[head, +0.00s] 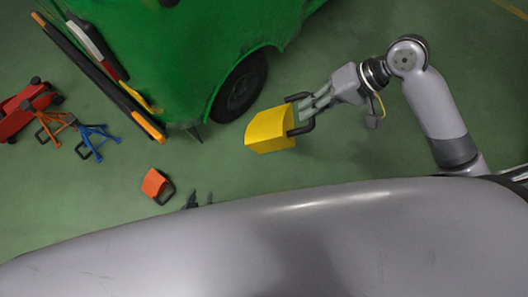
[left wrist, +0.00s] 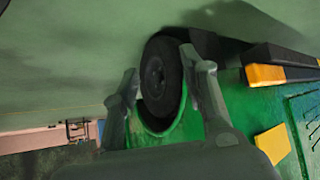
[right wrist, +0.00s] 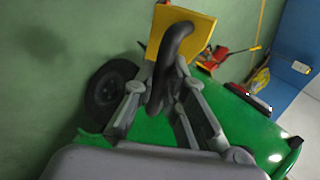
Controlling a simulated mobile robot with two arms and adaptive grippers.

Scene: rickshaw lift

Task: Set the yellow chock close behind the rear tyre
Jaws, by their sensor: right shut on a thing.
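The yellow chock (head: 268,130) hangs from my right gripper (head: 302,113), which is shut on its black handle. The right wrist view shows the handle (right wrist: 172,70) between the fingers, with the chock's yellow body (right wrist: 207,27) beyond. The black tyre (head: 240,88) sits under the green vehicle (head: 185,55), up and left of the chock. A gap shows between them in the head view; the chock's height above the floor is unclear. My left gripper (head: 199,200) shows only dark tips past my body. In the left wrist view its fingers (left wrist: 163,68) are apart and empty, facing the tyre (left wrist: 162,75).
An orange chock (head: 154,184) with a black handle lies on the floor at lower left. Orange (head: 57,127) and blue (head: 93,138) stands and a red jack (head: 28,106) are farther left. Floor right of the tyre is clear.

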